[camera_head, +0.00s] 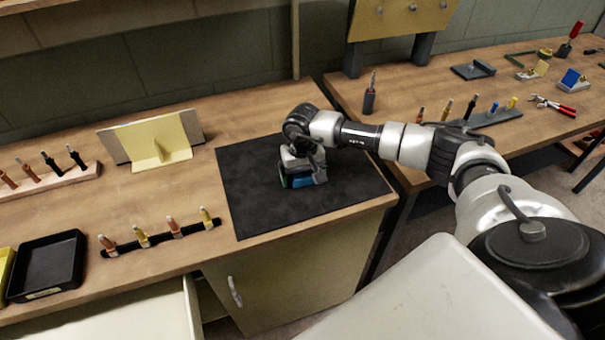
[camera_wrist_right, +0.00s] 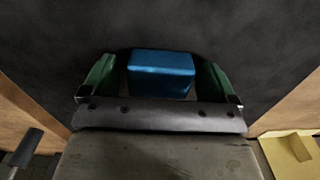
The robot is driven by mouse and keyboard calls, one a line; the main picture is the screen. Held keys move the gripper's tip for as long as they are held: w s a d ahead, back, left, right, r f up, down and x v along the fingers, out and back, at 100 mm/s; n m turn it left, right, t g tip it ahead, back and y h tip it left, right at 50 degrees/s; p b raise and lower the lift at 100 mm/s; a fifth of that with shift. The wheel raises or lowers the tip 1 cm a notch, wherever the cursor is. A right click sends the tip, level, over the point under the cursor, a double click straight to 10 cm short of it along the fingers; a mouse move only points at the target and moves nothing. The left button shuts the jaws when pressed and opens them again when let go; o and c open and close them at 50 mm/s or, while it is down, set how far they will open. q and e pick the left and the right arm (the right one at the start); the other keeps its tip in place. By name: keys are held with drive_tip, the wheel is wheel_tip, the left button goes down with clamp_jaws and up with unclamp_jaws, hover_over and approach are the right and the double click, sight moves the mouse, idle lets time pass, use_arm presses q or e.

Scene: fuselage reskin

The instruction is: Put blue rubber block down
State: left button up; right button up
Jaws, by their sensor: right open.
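The blue rubber block (camera_wrist_right: 161,75) sits between the two green fingers of my right gripper (camera_wrist_right: 159,82) in the right wrist view. Dark gaps show on both sides of the block, so the fingers are open around it. In the head view the block (camera_head: 302,181) shows as a blue patch under my right gripper (camera_head: 303,180), low over the black mat (camera_head: 257,202). The block appears to rest on the mat; its underside is hidden. My left gripper is not in view.
A yellow angled stand (camera_head: 160,150) is on the table left of the mat. A rack of several pegs (camera_head: 160,238) lies in front of it, with a black tray (camera_head: 46,266) farther left. The mat's front and right parts are clear. A second table (camera_head: 455,85) holds tools.

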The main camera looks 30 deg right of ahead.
drive_tip(key=shift+r+p, duration=0.2)
drive_tip(key=shift+p, duration=0.3)
drive_tip(key=shift+w+r+b, duration=0.1)
drive_tip(key=shift+r+b, duration=0.2)
drive_tip(key=shift+r, duration=0.05)
drive_tip(key=r+b, duration=0.1)
drive_tip(key=r, duration=0.2)
drive_tip(key=shift+w+a+r+b, duration=0.15)
drive_tip(key=shift+a+b, duration=0.05)
drive_tip(key=shift+b, duration=0.2)
wheel_tip(320, 180, up, 6)
drive_tip(key=shift+r+b, duration=0.25)
drive_tip(key=shift+b, duration=0.1)
drive_tip(key=shift+a, duration=0.15)
